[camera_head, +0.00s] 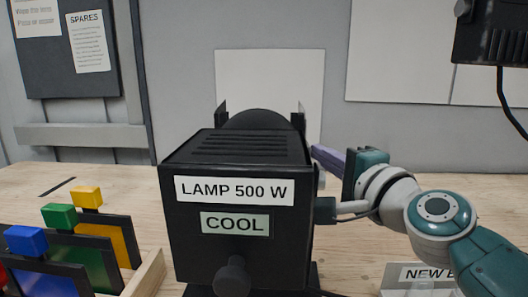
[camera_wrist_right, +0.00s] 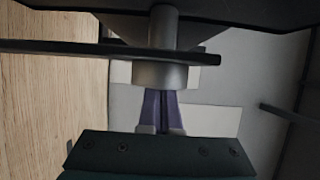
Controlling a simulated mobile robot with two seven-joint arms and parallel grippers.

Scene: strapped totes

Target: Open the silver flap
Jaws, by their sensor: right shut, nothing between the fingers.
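The black lamp housing (camera_head: 235,215) stands mid-table, labelled "LAMP 500 W" and "COOL", with a dark knob (camera_head: 233,275) low on its front. No silver flap can be made out for certain. A grey metallic cylindrical part (camera_wrist_right: 166,65) shows in the right wrist view, just beyond my fingertips; a thin dark bar (camera_wrist_right: 90,48) crosses it. My right gripper (camera_head: 318,152) has purple fingers and is at the housing's right rear side, partly hidden by it. In the right wrist view its fingers (camera_wrist_right: 162,96) are together and empty; whether they touch the grey part is unclear. My left gripper is out of view.
A wooden rack (camera_head: 146,272) at left holds framed plates with yellow, green, blue and red tabs. A clear box (camera_head: 405,290) with a partly hidden "NEW" label sits at front right. A black box (camera_head: 490,35) with a cable hangs upper right. The table left behind the rack is mostly bare.

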